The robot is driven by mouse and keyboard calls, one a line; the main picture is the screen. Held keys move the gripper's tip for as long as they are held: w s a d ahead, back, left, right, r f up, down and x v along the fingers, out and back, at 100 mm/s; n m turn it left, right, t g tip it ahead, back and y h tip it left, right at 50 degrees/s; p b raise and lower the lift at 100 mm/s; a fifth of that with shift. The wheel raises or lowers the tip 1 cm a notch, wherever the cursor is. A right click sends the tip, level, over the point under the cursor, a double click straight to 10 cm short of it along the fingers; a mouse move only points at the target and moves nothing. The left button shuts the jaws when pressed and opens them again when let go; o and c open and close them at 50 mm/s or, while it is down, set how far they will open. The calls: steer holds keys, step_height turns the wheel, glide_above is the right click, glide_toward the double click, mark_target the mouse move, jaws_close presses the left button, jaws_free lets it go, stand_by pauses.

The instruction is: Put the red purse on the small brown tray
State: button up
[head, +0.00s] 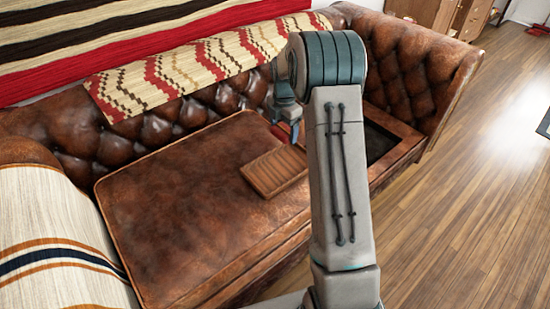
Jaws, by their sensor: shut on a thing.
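The small brown tray (273,172) lies on the leather sofa seat, near its middle. It is slatted and looks empty. My gripper (292,138) is just behind the tray's far edge in the picture. A small patch of red, the red purse (279,133), shows beside the fingers. My gripper is shut on it. Most of the purse is hidden by the gripper and my arm. I cannot tell whether it touches the seat or the tray.
The brown leather sofa seat (180,200) is clear to the left of the tray. A dark recessed panel or tray (380,142) is to the right, partly behind my arm. The tufted backrest (180,118) rises behind, with a patterned blanket (190,65) over it.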

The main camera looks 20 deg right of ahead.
steer(key=shift+w, duration=0.3)
steer(key=b, duration=0.2)
glide_above(263, 180)
step_height(263, 180, down, 7)
steer(key=shift+w+r, duration=0.1)
steer(key=shift+w, duration=0.05)
steer(key=shift+f+b, duration=0.4)
steer(key=shift+f, duration=1.6)
steer(key=shift+f, duration=0.1)
steer(key=shift+f, duration=0.15)
steer(key=o, duration=1)
steer(key=shift+r, duration=0.2)
